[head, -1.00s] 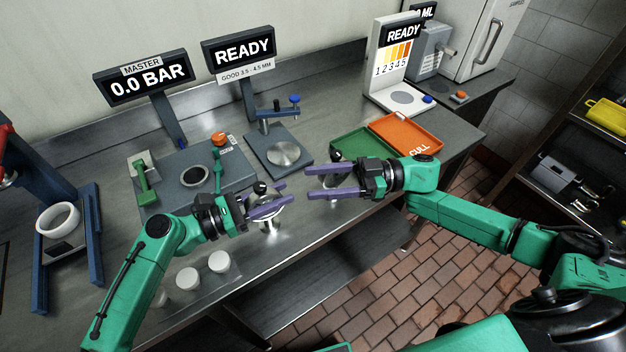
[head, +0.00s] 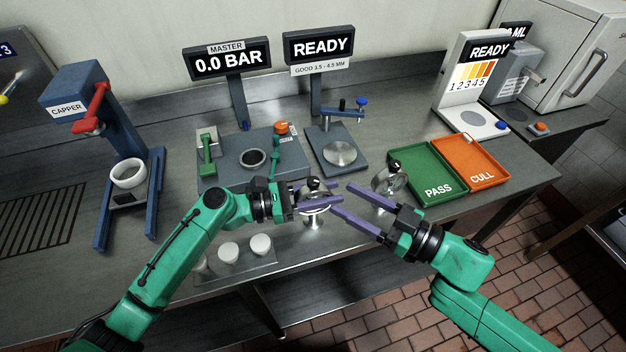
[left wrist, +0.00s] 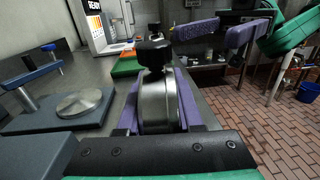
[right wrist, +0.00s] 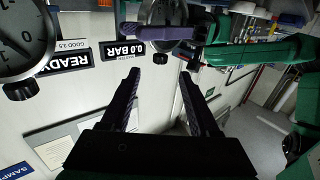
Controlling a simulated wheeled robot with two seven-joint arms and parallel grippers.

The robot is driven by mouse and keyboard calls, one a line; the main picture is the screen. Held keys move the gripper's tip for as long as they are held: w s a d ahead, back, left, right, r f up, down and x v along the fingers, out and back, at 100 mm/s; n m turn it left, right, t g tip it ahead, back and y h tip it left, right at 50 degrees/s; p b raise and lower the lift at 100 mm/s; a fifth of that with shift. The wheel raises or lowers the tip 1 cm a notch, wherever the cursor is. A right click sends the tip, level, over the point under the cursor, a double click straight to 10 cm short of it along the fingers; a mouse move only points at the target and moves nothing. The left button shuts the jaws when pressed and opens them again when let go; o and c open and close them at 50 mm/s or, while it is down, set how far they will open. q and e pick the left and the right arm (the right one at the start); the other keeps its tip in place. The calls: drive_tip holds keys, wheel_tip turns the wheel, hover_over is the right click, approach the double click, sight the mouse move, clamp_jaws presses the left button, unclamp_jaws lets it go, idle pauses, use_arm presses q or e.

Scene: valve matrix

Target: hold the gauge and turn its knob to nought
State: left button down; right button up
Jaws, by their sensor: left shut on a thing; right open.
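A round silver gauge (head: 314,214) with a black knob (head: 313,184) on top stands upright between the purple fingers of my left gripper (head: 334,197), at the bench's front. The left wrist view shows this gauge (left wrist: 157,103) edge-on with its knob (left wrist: 153,53) upward and free. My right gripper (head: 345,199) is open and empty, its fingertips just right of the held gauge. The right wrist view shows empty space between its fingers (right wrist: 165,85). The held gauge's dial (right wrist: 165,20) is too small and dark there to read.
A second gauge (head: 390,180) stands behind my right fingers, beside the green PASS tray (head: 432,188); the orange CULL tray (head: 478,158) is farther right. The master block (head: 222,168) reads 0.0 BAR on its sign (head: 227,62). White caps (head: 230,252) lie front left.

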sight(319, 186)
drive_tip(key=x, duration=0.9)
clamp_jaws()
